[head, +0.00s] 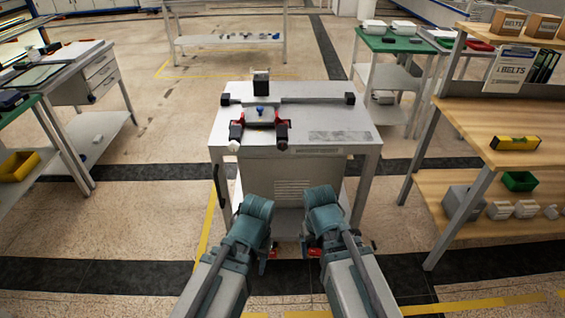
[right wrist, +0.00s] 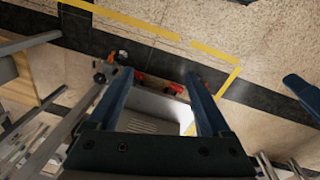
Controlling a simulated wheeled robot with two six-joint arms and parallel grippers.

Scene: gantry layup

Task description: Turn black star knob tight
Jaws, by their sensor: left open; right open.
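The grey cart (head: 345,140) stands ahead, carrying a rail fixture with a blue knob (head: 260,110) and red-black clamps (head: 282,132). Small red parts (right wrist: 172,88) show low at the cart front. A wooden bench (head: 480,115) stands at right, a grey desk at left. Floor between is clear.

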